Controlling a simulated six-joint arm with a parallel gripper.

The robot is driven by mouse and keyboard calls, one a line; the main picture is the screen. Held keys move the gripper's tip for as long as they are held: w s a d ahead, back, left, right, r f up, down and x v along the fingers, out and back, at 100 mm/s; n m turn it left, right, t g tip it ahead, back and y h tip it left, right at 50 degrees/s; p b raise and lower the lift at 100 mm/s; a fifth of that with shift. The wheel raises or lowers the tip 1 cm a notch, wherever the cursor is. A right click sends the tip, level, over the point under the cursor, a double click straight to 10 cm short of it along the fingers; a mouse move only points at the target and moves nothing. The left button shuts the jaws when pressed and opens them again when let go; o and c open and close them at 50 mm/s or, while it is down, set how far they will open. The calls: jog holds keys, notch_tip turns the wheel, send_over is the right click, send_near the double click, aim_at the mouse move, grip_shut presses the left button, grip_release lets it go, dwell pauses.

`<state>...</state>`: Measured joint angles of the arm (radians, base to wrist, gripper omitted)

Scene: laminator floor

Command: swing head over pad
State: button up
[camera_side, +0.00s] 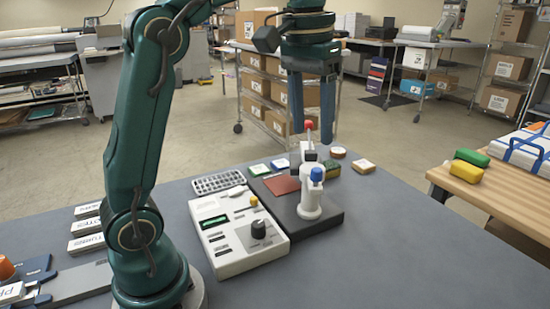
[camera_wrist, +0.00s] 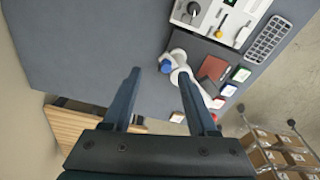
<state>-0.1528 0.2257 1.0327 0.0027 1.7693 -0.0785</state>
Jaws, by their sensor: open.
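A swing press stands on a dark base plate (camera_side: 325,226). It has a white post (camera_side: 310,207) with a blue knob (camera_side: 317,174). A light arm with a red-tipped handle (camera_side: 308,125) reaches away from the post; in the wrist view its red tip (camera_wrist: 214,117) shows near the right finger. The red-brown pad (camera_side: 282,185) lies flat beside the post, uncovered; it also shows in the wrist view (camera_wrist: 212,68). The head sits to the side of the pad. My gripper (camera_side: 313,137) is open and empty, pointing down above the press's far side. Contact with the handle cannot be told.
A white control box (camera_side: 238,235) with a black dial stands left of the press. A perforated grey tray (camera_side: 218,181) and several small colored pads lie behind it. A wooden bench (camera_side: 500,190) is at the right. The front right of the grey table (camera_side: 400,255) is clear.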

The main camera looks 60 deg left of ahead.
aim_at(317, 169)
jog(key=shift+n+g, duration=0.3)
jog(key=shift+g, duration=0.4)
jog(key=w+a+f, duration=0.1)
jog(key=f, duration=0.1)
jog(key=w+a+f, duration=0.1)
jog(key=w+f, duration=0.1)
jog(key=shift+w+a, duration=0.15)
jog(key=shift+w, duration=0.15)
jog(key=shift+f, duration=2.7)
grip_shut()
